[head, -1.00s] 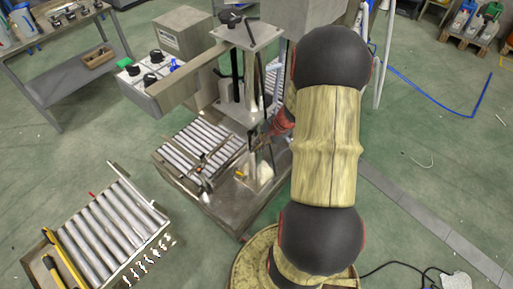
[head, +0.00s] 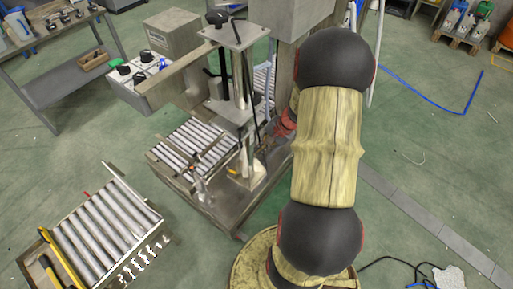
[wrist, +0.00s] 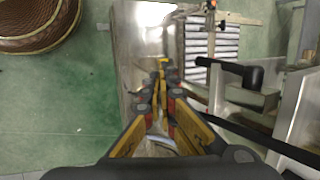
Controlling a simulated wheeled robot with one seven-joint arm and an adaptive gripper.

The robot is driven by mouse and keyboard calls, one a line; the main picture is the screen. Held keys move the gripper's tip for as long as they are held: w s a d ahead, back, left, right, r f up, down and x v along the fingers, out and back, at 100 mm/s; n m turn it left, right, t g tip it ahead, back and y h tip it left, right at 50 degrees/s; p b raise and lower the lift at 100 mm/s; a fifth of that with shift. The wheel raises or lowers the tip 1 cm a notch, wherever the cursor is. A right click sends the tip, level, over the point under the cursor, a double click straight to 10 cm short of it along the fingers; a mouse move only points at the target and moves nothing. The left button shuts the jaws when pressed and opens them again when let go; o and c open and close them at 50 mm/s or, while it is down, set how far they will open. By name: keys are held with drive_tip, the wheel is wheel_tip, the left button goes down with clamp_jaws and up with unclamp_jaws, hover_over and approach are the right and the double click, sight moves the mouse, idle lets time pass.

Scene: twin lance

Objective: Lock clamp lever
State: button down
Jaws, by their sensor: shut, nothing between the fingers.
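My gripper (wrist: 160,88) is shut and empty in the wrist view, its yellow and dark fingers drawn together over a grey metal plate. A small yellow part (wrist: 162,61) shows just beyond the fingertips; I cannot tell whether they touch it. A black-handled lever (wrist: 235,72), which may be the clamp lever, lies to the right of the fingers, apart from them. In the head view the clamp machine (head: 238,85) stands left of my arm, with a small yellow part (head: 232,172) low on it. My gripper's fingertips cannot be made out clearly there.
A roller bed (head: 190,148) adjoins the machine, and its rollers show in the wrist view (wrist: 222,45). A control box with black knobs (head: 140,75) juts out left. A separate roller cart (head: 105,232) stands at lower left. The green floor on the right is mostly clear.

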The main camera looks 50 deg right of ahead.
drive_tip(key=s+d+p, duration=0.2)
drive_tip(key=s, duration=0.5)
drive_tip(key=shift+s+r, duration=0.35)
drive_tip(key=shift+r, duration=0.05)
drive_tip(key=shift+d, duration=0.1)
